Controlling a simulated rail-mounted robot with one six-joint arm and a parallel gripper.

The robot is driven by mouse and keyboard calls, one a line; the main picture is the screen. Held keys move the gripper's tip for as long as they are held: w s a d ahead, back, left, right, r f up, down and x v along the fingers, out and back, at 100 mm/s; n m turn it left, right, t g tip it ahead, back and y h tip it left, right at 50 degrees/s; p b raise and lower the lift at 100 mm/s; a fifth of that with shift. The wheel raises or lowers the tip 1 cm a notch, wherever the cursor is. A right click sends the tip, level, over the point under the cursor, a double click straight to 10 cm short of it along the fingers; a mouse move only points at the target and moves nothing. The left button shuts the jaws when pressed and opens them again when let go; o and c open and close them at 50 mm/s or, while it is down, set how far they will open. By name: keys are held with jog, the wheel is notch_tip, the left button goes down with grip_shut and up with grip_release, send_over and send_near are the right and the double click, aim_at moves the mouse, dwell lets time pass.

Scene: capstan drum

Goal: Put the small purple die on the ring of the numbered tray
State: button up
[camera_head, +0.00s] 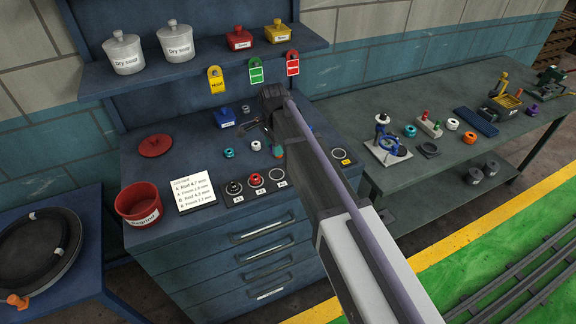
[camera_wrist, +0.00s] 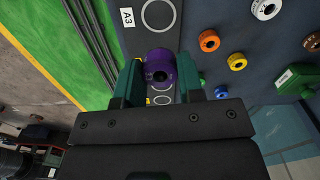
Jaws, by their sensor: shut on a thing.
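In the wrist view my gripper (camera_wrist: 160,78) has its two green fingers on either side of a small purple die (camera_wrist: 159,64) with a dark centre hole, shut on it. The numbered tray (camera_wrist: 180,35) lies below, with an A3 label and an outlined ring (camera_wrist: 160,14) that is empty. The die hangs beyond that ring in the picture, nearer a yellow label and a smaller outline. In the head view the tray (camera_head: 238,198) sits on the blue cabinet top with a black die and a red die on it; my arm hides the held die.
Several loose coloured dice lie beside the tray, among them an orange one (camera_wrist: 208,40) and a yellow one (camera_wrist: 237,62). A red bucket (camera_head: 139,203) and a white note card (camera_head: 194,193) stand left of the tray. The right bench (camera_head: 410,178) holds more parts.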

jog(key=shift+s+d, duration=0.1)
jog(key=shift+d, duration=0.15)
jog(key=shift+a+f+n, duration=0.1)
jog(key=shift+f+n, duration=0.2)
jog(key=b, duration=0.7)
send_over(277, 174)
notch_tip(277, 174, down, 6)
jog(key=shift+a+f, duration=0.1)
jog(key=shift+f, duration=0.1)
jog(key=shift+r, duration=0.1)
notch_tip(277, 174, down, 4)
jog(key=b, duration=0.3)
jog(key=shift+s+b, duration=0.1)
jog(key=shift+b, duration=0.2)
jog(key=shift+r+p, duration=0.3)
jog(key=shift+r, duration=0.05)
jog(key=shift+c, duration=0.4)
jog(key=shift+f, duration=0.25)
jog(key=o, duration=1)
jog(key=shift+o, duration=0.2)
jog(key=shift+r, duration=0.1)
